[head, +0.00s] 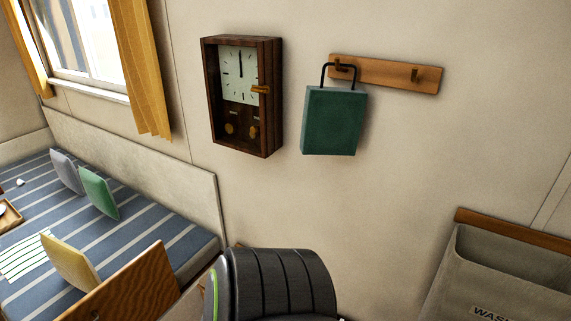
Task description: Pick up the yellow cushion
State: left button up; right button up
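The yellow cushion (70,262) stands tilted on the blue striped bed (165,243) at the lower left of the head view. The wooden panel in front of it hides part of its lower right side. Neither of my grippers shows in this view, so I see nothing touching the cushion.
A green cushion (99,192) and a grey cushion (67,171) lean farther back on the bed. A wooden panel (128,290) stands at the near side. A wall clock (240,95), a green bag (334,121) on a hook rail and a laundry hamper (500,272) are to the right.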

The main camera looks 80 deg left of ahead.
aim_at(71, 264)
jog(key=u, duration=4.2)
jog(key=j+z, duration=0.15)
jog(key=z, duration=0.3)
jog(key=i+j+z, duration=0.1)
jog(key=z, duration=0.4)
jog(key=j+z, duration=0.3)
jog(key=z, duration=0.15)
jog(key=j+z, duration=0.2)
jog(key=z, duration=0.3)
